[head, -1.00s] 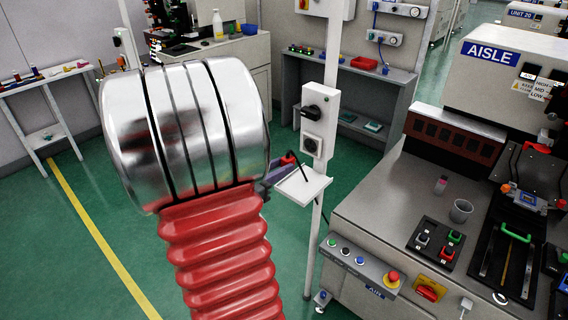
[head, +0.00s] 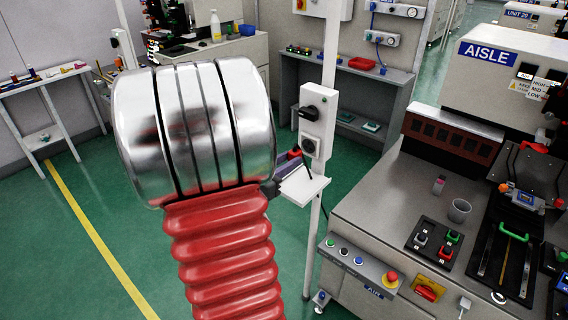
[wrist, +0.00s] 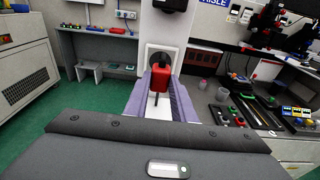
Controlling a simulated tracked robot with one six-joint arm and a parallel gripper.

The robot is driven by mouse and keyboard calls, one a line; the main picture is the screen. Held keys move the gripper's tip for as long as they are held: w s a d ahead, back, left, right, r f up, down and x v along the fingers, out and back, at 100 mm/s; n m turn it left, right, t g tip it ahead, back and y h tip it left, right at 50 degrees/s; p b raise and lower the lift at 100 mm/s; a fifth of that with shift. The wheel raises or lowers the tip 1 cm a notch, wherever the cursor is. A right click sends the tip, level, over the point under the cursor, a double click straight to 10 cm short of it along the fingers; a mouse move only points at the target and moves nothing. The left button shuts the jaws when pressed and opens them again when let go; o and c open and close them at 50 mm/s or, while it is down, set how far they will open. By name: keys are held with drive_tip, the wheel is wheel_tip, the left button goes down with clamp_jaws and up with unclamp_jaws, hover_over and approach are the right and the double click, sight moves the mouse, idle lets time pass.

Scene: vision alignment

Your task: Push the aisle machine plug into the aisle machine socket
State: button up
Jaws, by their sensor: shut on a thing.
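The red aisle machine plug (wrist: 160,82) is held between the two purple-grey fingers of my gripper (wrist: 161,90) in the wrist view. It also shows small in the head view (head: 294,153), just left of the post box. The aisle machine socket (head: 310,147) is a round dark face in a pale plate low on that box. In the wrist view the socket (wrist: 152,57) is straight behind the plug and partly covered by it. I cannot tell whether the plug touches it. My gripper (head: 285,172) is partly hidden by my arm in the head view.
A black rotary switch (head: 313,112) sits above the socket on the box. A small white shelf (head: 305,188) is fixed to the post below the socket. The AISLE machine bench (head: 390,200), with a cup (head: 459,210) and buttons, stands to the right. Green floor is open at left.

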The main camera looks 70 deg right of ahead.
sight(291, 156)
drive_tip(key=shift+r+x, duration=0.15)
drive_tip(key=shift+x, duration=0.8)
drive_tip(key=shift+r+x, duration=0.1)
drive_tip(key=shift+x, duration=0.85)
drive_tip(key=shift+r, duration=0.1)
drive_tip(key=shift+s+d, duration=0.2)
drive_tip(key=shift+d, duration=0.3)
idle(1.1)
drive_tip(key=o, duration=1.1)
drive_tip(key=shift+a, duration=0.1)
